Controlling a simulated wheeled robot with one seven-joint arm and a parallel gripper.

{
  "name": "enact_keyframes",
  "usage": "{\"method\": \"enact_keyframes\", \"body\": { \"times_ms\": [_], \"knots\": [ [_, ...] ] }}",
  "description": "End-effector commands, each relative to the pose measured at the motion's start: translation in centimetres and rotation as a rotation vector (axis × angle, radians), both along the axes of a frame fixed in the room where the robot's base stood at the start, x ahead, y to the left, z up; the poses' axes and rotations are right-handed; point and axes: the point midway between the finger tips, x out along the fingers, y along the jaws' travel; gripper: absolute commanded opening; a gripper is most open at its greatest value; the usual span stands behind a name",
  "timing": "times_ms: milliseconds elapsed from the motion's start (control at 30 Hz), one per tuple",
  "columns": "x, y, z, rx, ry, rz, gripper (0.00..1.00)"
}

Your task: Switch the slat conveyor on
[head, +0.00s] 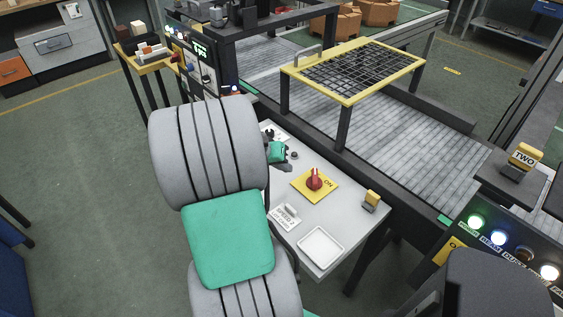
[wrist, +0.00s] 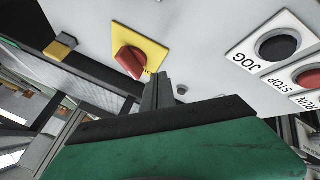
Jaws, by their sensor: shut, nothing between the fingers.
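The grey slat conveyor (head: 400,160) runs diagonally beyond a pale control table. On the table a red rotary knob (head: 314,180) sits on a yellow plate (head: 303,187) with ON printed at its right side. In the wrist view the red knob (wrist: 130,62) and its yellow plate (wrist: 150,45) lie just left of the fingertips. My gripper (head: 288,166) is partly hidden behind my arm, left of the knob. In the wrist view my gripper (wrist: 160,80) is shut and empty, apart from the knob as far as I can tell.
JOG (wrist: 278,46) and RUN STOP (wrist: 308,78) buttons are at the wrist view's right. The table (head: 345,215) also holds a SPEED 2 piece (head: 286,216), a white tray (head: 320,247) and a yellow-grey block (head: 371,200). A yellow-framed mesh guard (head: 345,98) stands over the conveyor.

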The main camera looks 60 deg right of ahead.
Motion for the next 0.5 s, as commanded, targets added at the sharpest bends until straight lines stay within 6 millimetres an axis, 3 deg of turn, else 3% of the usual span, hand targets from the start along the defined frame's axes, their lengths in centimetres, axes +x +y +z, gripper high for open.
{"method": "enact_keyframes", "body": {
  "times_ms": [167, 300, 500],
  "knots": [
    [-1.3, -2.0, -3.2, 0.004, 0.002, -0.003, 0.00],
    [-3.5, -3.0, -3.1, 0.000, -0.002, -0.004, 0.00],
    [-4.9, -3.5, -3.2, -0.001, -0.002, 0.000, 0.00]
  ]
}}
